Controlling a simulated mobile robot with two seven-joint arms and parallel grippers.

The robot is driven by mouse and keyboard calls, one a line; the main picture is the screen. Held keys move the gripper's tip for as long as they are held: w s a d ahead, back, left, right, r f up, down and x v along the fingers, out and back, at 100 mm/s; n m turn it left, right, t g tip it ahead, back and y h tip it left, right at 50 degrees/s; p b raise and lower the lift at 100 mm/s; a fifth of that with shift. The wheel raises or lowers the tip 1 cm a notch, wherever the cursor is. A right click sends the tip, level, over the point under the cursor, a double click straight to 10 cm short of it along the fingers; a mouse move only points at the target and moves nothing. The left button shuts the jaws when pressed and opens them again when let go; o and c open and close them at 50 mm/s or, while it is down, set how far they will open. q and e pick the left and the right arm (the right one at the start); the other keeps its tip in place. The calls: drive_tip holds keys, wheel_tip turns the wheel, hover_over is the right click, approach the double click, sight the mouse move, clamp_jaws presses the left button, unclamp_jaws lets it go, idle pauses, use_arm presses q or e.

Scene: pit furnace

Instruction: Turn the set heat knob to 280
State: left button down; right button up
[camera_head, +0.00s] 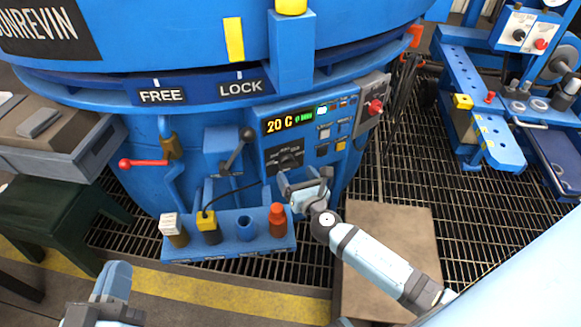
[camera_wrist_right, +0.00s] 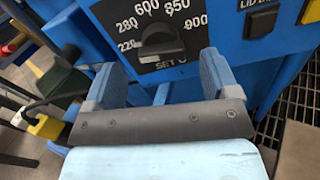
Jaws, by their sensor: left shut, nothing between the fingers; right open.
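The set heat knob (camera_head: 289,160) is a black knob on the blue furnace's control panel. In the right wrist view the knob (camera_wrist_right: 160,42) sits on a dark dial plate marked 220, 280, 600, 850 and 900, with "SET" below. I cannot tell for sure which mark it points to. My right gripper (camera_head: 304,182) is open just in front of and below the knob. In the right wrist view its fingers (camera_wrist_right: 160,78) stand apart, empty, with the knob between and beyond their tips. My left gripper (camera_head: 112,282) is shut and empty at the lower left, far from the panel.
The display (camera_head: 289,122) above the knob reads 20 C. A blue rack (camera_head: 228,245) below holds several items, including a red-orange one (camera_head: 277,220). A red-handled lever (camera_head: 145,162) is at left, a black-knobbed lever (camera_head: 236,152) nearer, and a red button (camera_head: 375,107) at right.

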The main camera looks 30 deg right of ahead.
sight(291, 167)
use_arm(q)
drive_tip(key=shift+f, duration=0.3)
use_arm(e)
drive_tip(key=shift+w+d, duration=0.15)
drive_tip(key=shift+w, duration=1.9)
drive_tip(key=c, duration=0.9)
